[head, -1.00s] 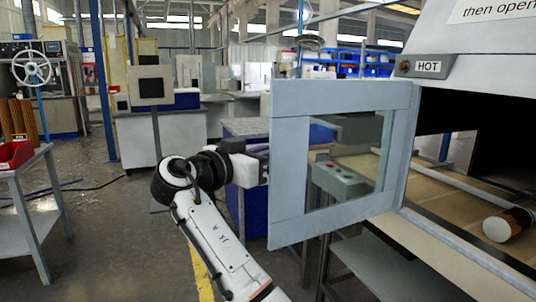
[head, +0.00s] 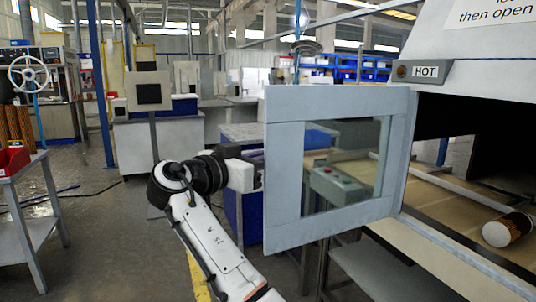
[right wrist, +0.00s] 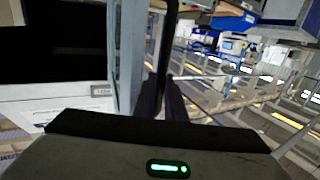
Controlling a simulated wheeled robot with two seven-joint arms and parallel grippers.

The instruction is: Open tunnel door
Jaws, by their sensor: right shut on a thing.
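The tunnel door (head: 284,190) is a light grey framed panel with a window, hinged beside the tunnel mouth (head: 470,120). It stands swung out to the left, leaving the mouth uncovered. My right gripper (head: 258,170) is at the door's outer left edge; the door hides its fingertips in the head view. In the right wrist view, my right gripper (right wrist: 163,98) is shut on the dark bar-shaped door handle (right wrist: 169,35), beside the door edge (right wrist: 130,55). My left gripper is in neither view.
A cartridge (head: 509,230) lies on the tunnel's conveyor belt (head: 455,208).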

